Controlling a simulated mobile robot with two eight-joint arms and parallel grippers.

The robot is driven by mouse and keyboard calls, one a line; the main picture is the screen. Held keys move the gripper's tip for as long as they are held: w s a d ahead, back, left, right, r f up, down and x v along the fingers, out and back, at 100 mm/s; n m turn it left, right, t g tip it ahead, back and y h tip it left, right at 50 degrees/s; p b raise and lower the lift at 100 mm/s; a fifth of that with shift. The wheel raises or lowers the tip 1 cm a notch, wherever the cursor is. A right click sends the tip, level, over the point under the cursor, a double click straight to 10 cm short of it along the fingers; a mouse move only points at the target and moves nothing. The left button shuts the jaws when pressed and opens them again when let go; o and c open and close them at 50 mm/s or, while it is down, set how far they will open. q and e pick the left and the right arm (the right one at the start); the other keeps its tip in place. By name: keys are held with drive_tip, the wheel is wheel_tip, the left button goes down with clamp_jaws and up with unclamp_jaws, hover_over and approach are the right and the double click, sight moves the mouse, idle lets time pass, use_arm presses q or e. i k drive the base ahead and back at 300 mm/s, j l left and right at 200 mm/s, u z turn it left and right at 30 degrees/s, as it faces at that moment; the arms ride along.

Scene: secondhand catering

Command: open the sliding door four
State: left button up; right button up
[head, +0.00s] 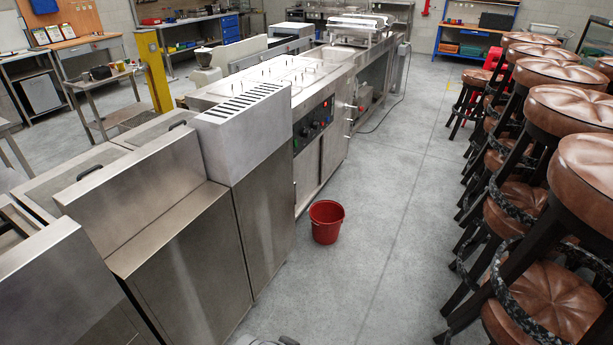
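A long row of stainless steel catering units runs from the near left to the back. A cabinet with flat doors (308,178) sits under a control panel (314,122) with knobs and small lights. Another panel (334,145) stands farther along the same front. Nearer, tall plain steel fronts (195,262) face the aisle. No number shows on any door, so I cannot tell which is sliding door four. The doors in view look closed. Neither of my grippers is in view.
A red bucket (326,222) stands on the floor close to the cabinet front. Stacked brown-topped stools (570,110) line the right side. A cable (390,115) lies on the floor farther back.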

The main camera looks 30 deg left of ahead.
sight(308, 169)
drive_tip(key=u, duration=0.65)
drive_tip(key=i+u, duration=0.4)
drive_tip(key=i+l+u, duration=0.15)
drive_tip(key=u, duration=0.25)
drive_tip(key=i+l+u, duration=0.25)
drive_tip(key=u, duration=0.2)
drive_tip(key=i+l+u, duration=0.25)
drive_tip(key=i+l, duration=0.15)
drive_tip(key=l, duration=0.25)
drive_tip(key=i+l+u, duration=0.15)
drive_tip(key=l, duration=0.2)
drive_tip(key=i+l, duration=0.2)
drive_tip(key=l, duration=0.2)
drive_tip(key=i+l, duration=0.2)
drive_tip(key=l, duration=0.15)
drive_tip(key=i+l, duration=0.2)
drive_tip(key=l, duration=0.2)
drive_tip(key=i+l, duration=0.2)
drive_tip(key=l, duration=0.15)
